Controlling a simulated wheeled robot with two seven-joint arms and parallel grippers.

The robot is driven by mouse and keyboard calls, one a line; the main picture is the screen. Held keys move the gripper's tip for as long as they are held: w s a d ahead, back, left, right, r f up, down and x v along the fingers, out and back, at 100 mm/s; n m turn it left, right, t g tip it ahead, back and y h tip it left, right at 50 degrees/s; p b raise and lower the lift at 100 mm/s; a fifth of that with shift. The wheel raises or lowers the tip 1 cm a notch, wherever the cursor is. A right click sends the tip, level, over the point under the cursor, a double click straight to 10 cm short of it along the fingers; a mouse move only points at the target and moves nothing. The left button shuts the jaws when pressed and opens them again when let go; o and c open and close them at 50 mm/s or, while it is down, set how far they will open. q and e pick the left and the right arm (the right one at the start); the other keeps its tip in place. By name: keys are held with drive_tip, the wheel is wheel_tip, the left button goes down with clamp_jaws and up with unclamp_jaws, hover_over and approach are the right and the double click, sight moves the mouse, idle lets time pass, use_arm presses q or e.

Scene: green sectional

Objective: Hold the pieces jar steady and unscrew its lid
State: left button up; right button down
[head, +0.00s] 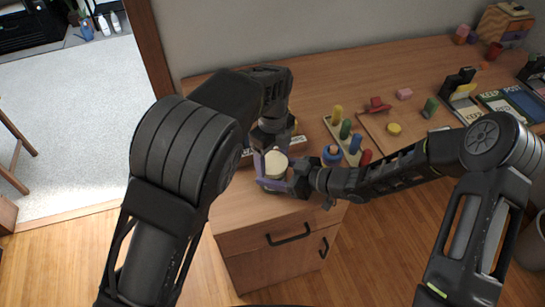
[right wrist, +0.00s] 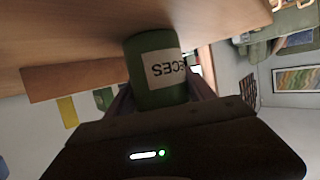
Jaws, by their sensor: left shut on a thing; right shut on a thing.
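The pieces jar (right wrist: 150,95) is a green cylinder with a pale label reading part of "PIECES", upside down in the right wrist view. My right gripper (right wrist: 160,98) is shut on its body, one finger on each side. In the head view my right gripper (head: 272,184) reaches the jar from the right. The cream lid (head: 275,168) shows on top at the table's front left. My left gripper (head: 270,152) comes down from behind and is shut at the lid. The jar body is mostly hidden in the head view, and so is the exact contact of the left fingers.
A rack of coloured pegs (head: 345,138) stands just right of the jar, with a blue ringed piece (head: 332,153) near my right forearm. A board (head: 405,122) with loose pieces lies further right. A label strip (head: 298,145) is partly hidden behind my left gripper.

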use_arm(q)
drive_tip(key=n, duration=0.6)
drive_tip(key=shift+n, duration=0.3)
drive_tip(key=n, duration=0.4)
drive_tip(key=shift+n, duration=0.4)
drive_tip(key=n, duration=0.2)
drive_tip(key=shift+r+n, duration=0.1)
drive_tip(key=shift+n, duration=0.3)
drive_tip(key=n, duration=3.8)
drive_tip(key=shift+r, duration=0.1)
